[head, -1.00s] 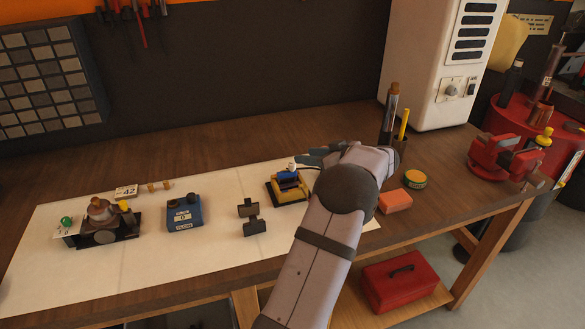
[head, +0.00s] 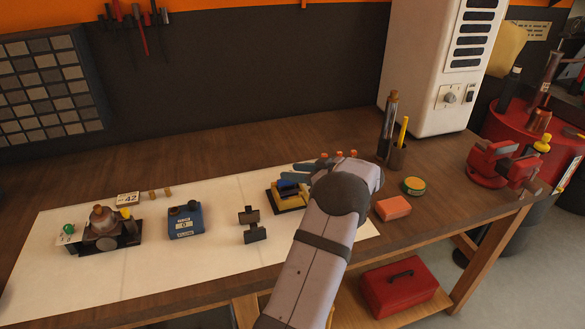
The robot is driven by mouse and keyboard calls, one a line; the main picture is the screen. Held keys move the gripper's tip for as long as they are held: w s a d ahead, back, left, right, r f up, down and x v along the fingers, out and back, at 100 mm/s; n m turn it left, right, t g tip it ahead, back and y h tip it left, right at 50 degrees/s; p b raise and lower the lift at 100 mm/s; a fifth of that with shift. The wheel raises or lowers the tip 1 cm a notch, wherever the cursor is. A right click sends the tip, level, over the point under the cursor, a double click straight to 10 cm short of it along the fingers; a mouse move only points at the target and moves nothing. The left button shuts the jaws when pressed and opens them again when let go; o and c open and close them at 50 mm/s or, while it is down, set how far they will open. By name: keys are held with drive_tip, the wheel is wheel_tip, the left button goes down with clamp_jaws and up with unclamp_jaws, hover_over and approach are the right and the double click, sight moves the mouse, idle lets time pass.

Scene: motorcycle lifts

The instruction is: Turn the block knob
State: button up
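A small device with a yellow frame (head: 288,203) and a blue block (head: 287,184) on a dark base sits near the right end of the pale mat. My gripper (head: 297,176) is just above and behind the blue block, and its blue-grey fingers and the wrist cover part of the device. I cannot tell whether the fingers touch it or how far apart they are. No knob shows on this device now. Farther left, a grey metal block assembly (head: 104,228) has a green knob (head: 68,229) and a yellow-topped part (head: 126,213).
A blue box (head: 186,222) and a black bracket (head: 250,225) stand on the mat (head: 160,270). A red vise (head: 497,162) is farther right.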

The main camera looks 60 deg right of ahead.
drive_tip(key=shift+w+d+f, duration=0.1)
drive_tip(key=shift+w+f, duration=0.2)
drive_tip(key=shift+w, duration=0.3)
clamp_jaws()
drive_tip(key=shift+f+b, duration=0.15)
drive_tip(key=shift+b, duration=0.3)
